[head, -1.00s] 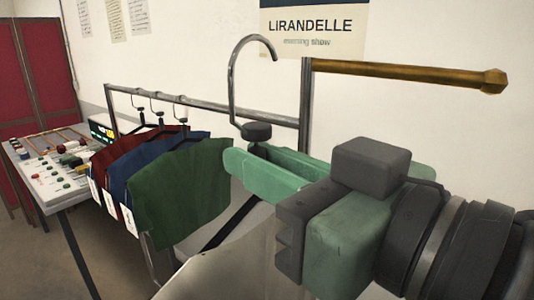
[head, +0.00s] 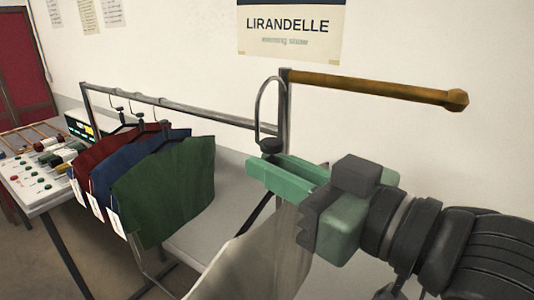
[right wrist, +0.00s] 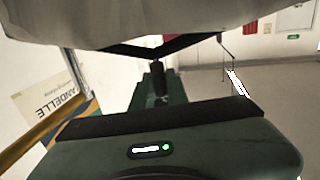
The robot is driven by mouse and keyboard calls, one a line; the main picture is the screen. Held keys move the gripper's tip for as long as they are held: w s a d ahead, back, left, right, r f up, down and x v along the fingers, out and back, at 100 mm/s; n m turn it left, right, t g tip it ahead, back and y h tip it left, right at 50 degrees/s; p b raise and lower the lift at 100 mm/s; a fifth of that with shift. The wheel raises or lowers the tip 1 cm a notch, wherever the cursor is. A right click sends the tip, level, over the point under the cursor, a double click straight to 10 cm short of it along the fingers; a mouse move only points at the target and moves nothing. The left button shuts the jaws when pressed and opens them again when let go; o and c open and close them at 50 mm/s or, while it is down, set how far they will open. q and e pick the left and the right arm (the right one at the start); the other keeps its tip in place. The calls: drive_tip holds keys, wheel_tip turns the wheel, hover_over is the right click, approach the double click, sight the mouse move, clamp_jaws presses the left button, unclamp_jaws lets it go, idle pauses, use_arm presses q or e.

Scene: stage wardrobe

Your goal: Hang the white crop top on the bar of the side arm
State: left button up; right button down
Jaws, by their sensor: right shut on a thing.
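The white crop top (head: 262,258) hangs below my right gripper (head: 285,172) on a black hanger with a grey metal hook (head: 262,100). The gripper is shut on the hanger just below the hook, and the hook stands upright above the fingers. The side arm's brass bar (head: 370,88) runs right from the rack post to a knobbed end. In the picture the hook is left of the post, its top about level with the bar's left end; it is not on the bar. In the right wrist view the top (right wrist: 150,22) and black hanger (right wrist: 150,50) show. My left gripper is out of view.
A rack rail (head: 180,103) carries red, blue and green garments (head: 165,190) with white tags, left of my gripper. A table with a control panel (head: 45,172) stands at the far left. A LIRANDELLE poster (head: 290,30) is on the wall. Space right of the bar's end looks clear.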

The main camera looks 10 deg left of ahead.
drive_tip(key=shift+w+d+r+p, duration=0.1)
drive_tip(key=shift+w+d+p, duration=0.25)
drive_tip(key=shift+w+p, duration=0.75)
drive_tip(key=shift+w+d+r+p, duration=0.1)
drive_tip(key=shift+w+d+p, duration=0.35)
drive_tip(key=shift+p, duration=1.1)
drive_tip(key=shift+w+f+b, duration=0.35)
drive_tip(key=shift+w+d+b, duration=0.2)
drive_tip(key=shift+w, duration=0.3)
drive_tip(key=shift+w+d+b, duration=0.2)
drive_tip(key=shift+w, duration=0.25)
drive_tip(key=shift+w+d+b, duration=0.3)
drive_tip(key=shift+w+d, duration=0.05)
drive_tip(key=shift+w, duration=0.45)
drive_tip(key=shift+w+d+b, duration=0.25)
drive_tip(key=shift+w+d, duration=0.05)
drive_tip(key=shift+w, duration=0.55)
drive_tip(key=shift+w+d+b, duration=0.3)
drive_tip(key=shift+w+d, duration=0.05)
drive_tip(key=shift+w, duration=0.45)
drive_tip(key=shift+w+d+r+b, duration=0.1)
drive_tip(key=shift+w+d+b, duration=0.2)
drive_tip(key=shift+w, duration=0.45)
drive_tip(key=shift+w+d+r+b, duration=0.1)
drive_tip(key=shift+w+d, duration=0.25)
drive_tip(key=shift+w, duration=0.4)
drive_tip(key=shift+d+f, duration=0.1)
